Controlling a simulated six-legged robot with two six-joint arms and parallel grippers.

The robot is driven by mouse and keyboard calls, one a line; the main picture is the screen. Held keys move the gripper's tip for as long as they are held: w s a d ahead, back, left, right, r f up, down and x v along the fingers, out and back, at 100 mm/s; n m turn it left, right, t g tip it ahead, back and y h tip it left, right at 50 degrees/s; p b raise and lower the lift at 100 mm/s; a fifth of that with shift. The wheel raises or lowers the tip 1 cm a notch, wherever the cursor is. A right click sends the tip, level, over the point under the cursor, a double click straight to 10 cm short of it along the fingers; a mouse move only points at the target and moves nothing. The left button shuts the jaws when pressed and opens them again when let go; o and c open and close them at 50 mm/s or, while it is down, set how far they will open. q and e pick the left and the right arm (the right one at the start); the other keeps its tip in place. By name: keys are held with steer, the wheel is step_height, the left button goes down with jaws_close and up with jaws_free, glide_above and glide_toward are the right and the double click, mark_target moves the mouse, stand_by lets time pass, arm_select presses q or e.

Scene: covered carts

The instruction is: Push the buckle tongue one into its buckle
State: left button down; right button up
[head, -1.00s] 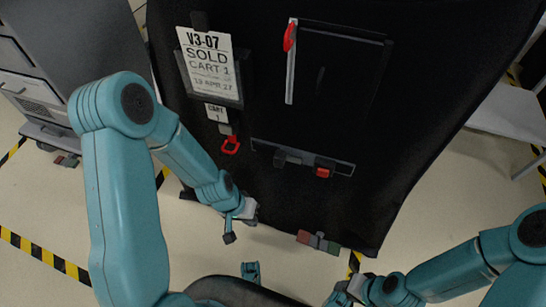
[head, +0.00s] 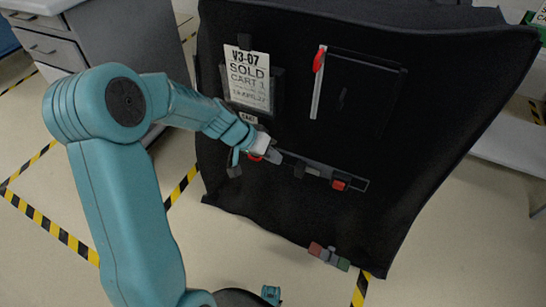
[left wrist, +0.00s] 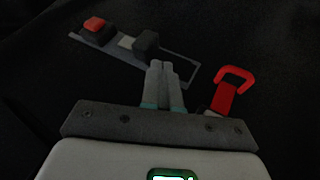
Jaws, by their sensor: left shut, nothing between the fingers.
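The buckle (head: 339,184), a dark block with a red button, sits at the right part of a grey strip on the black cover. It also shows in the left wrist view (left wrist: 97,28). The buckle tongue (left wrist: 146,43) is a dark block with a pale plate facing the buckle, with a gap between them; it is small and dark in the head view (head: 299,171). My left gripper (head: 274,160) is at the strip's left end. In the left wrist view its fingers (left wrist: 161,68) are together and empty, just short of the tongue. My right gripper is out of view.
A red loop (left wrist: 231,88) hangs right of the fingers in the left wrist view. A sold sign (head: 247,78) and a dark flap with a red pull (head: 319,62) are above. A coloured clip (head: 329,256) is at the cover's lower edge.

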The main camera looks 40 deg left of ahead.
mark_target(303, 172)
arm_select(q)
steer(key=b+x, duration=0.1)
steer(key=x, duration=0.5)
steer(key=shift+f, duration=0.1)
steer(key=d+b, duration=0.1)
steer(key=d, duration=0.1)
steer(key=w+d+b, duration=0.1)
steer(key=d, duration=0.1)
steer(key=shift+w+d+f, duration=0.15)
steer(key=shift+d, duration=0.55)
steer(key=shift+r, duration=0.25)
